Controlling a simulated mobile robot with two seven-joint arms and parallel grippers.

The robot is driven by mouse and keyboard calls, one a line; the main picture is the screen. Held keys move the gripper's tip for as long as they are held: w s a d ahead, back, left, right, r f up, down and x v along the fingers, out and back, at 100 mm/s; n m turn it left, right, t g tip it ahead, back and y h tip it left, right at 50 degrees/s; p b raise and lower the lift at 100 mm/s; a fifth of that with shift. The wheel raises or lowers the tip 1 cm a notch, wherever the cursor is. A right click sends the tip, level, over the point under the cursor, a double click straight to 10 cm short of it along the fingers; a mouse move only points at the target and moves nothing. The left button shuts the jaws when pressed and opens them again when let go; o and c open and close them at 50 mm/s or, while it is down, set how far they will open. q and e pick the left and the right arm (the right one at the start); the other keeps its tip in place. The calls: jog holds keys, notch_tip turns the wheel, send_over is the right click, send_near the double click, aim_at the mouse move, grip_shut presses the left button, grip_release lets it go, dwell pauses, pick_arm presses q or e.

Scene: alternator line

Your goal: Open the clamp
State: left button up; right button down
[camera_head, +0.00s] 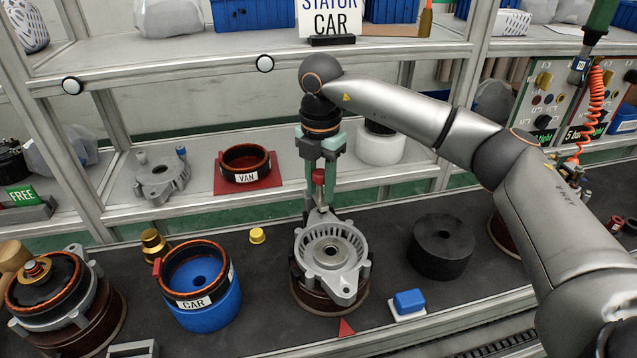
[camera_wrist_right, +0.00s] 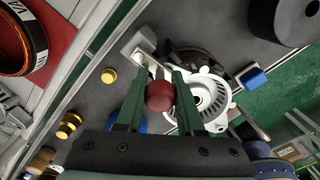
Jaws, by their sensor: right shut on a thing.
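The clamp's red handle knob (camera_head: 318,177) stands behind the grey alternator housing (camera_head: 330,256), which sits on a brown round base (camera_head: 318,298) on the dark bench. My right gripper (camera_head: 319,203) comes from above, pointing down, with its green fingers on both sides of the knob. In the right wrist view the red knob (camera_wrist_right: 160,96) is between the fingers, and the pale housing (camera_wrist_right: 208,100) lies beyond. The fingers and knob hide most of the clamp, so its arm position is unclear. My left gripper is not in view.
A blue holder with a stator marked CAR (camera_head: 194,302) stands left of the housing, and a black cylinder (camera_head: 441,246) right. A yellow cap (camera_head: 257,235) and blue-white block (camera_head: 408,303) lie nearby. Shelf posts and a shelf edge (camera_head: 200,68) stand behind.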

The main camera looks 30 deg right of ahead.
jog(key=n, duration=0.1)
jog(key=d+n+p, duration=0.1)
jog(key=n, duration=0.1)
jog(key=shift+n, duration=0.3)
pick_arm(q)
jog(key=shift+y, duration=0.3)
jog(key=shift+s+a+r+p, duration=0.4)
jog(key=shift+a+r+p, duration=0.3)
jog(key=shift+p, duration=0.3)
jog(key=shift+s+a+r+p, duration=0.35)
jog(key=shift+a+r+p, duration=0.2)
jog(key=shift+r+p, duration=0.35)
pick_arm(e)
jog(key=shift+w+d+n, duration=0.45)
jog(key=shift+w+n, duration=0.05)
jog(key=shift+n, duration=1.85)
jog(key=shift+w+d+n, duration=0.45)
jog(key=shift+d+n, duration=0.05)
jog(key=shift+n, duration=1.8)
jog(key=shift+w+d+n, duration=0.45)
jog(key=shift+w+n, duration=0.05)
jog(key=shift+n, duration=1.85)
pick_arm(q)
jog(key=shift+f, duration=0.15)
pick_arm(e)
jog(key=c, duration=0.5)
grip_release()
